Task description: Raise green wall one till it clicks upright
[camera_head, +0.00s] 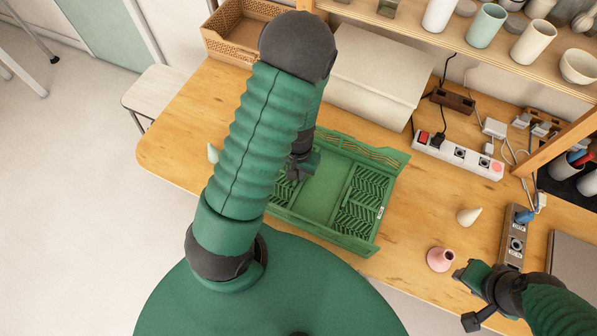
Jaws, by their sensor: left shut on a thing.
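A green folding crate (322,193) lies on the wooden table, partly hidden by my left arm. Its long back wall (372,152) and long front wall (325,233) stand up. A slatted end wall (362,205) lies folded flat at the right; another slatted end wall (284,190) shows low at the left, mostly hidden. My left gripper (296,174) is at this left wall, shut on its edge, though the arm hides much of the contact. My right gripper (464,297) is open and empty by the table's front edge, apart from the crate.
A pink vase (440,259) stands close to my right gripper, with a cream cone (468,216) behind it. A power strip (458,156) with cables lies right of the crate. A wicker basket (235,38) and a beige box (375,75) stand behind, beside a cup shelf (480,55).

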